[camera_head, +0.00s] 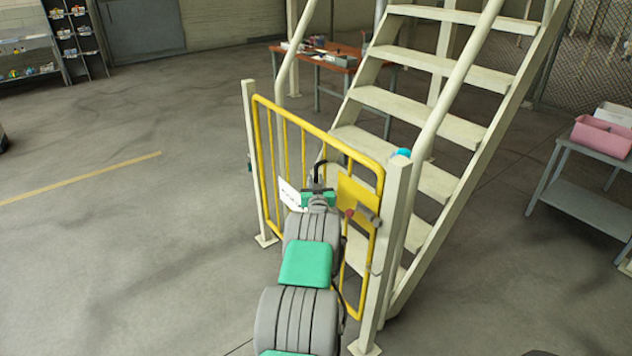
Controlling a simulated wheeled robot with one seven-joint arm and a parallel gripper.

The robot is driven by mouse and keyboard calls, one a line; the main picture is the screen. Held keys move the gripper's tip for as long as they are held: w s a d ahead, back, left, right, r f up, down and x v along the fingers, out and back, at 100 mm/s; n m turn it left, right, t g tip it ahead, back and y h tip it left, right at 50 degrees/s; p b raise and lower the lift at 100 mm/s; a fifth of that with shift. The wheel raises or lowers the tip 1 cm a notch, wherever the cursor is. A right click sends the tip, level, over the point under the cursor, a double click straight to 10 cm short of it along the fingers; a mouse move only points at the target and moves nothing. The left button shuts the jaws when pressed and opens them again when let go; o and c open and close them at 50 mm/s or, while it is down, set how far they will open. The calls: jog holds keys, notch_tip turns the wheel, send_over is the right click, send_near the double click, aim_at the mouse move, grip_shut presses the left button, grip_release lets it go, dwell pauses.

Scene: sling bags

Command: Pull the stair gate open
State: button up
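The stair gate (314,131) is a yellow tube frame with upright bars at the foot of the cream stairs (425,101). It spans between a left post (252,150) and a right post (396,215) and looks closed. A yellow plate (357,196) and a grey latch-like part (368,216) with a small red end sit near its right side. My gripper (318,172) is in front of the gate's middle, left of the yellow plate. My own arm and wrist hide part of the gate. Whether the fingers are open or touch anything is too small to tell.
A white sign (289,194) shows on the gate left of my wrist. A grey table (590,200) with a pink bin (602,137) stands at the right. A red-brown table (335,62) stands behind the stairs. The floor left of the gate is clear.

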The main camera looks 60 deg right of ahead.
grip_shut()
dwell(1.0)
